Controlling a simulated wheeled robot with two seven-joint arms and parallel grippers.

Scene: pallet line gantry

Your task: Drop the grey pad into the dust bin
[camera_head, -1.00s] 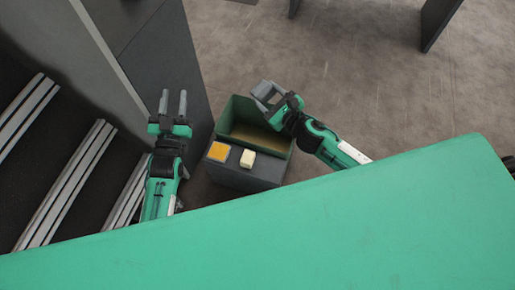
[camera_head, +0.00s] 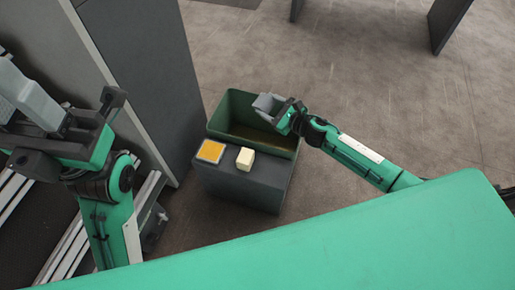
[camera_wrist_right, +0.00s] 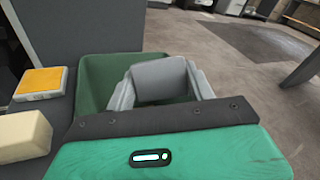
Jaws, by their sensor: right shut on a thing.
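The grey pad (camera_wrist_right: 160,78) is held between the fingers of my right gripper (camera_wrist_right: 163,88). In the head view, my right gripper (camera_head: 266,106) is over the dust bin's far right part, and the pad is hard to tell from the grey fingers. The dust bin is a green open-topped box (camera_head: 228,108); its green wall also shows in the right wrist view (camera_wrist_right: 93,82). My left gripper (camera_head: 22,92) is large at the left edge, away from the bin; its fingers overlap, so its opening is unclear.
A dark grey box (camera_head: 240,188) stands in front of the bin. An orange-topped pad (camera_head: 211,151) and a cream block (camera_head: 245,158) lie on it. A tall grey panel (camera_head: 145,75) stands to the left. Open floor (camera_head: 370,90) lies to the right.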

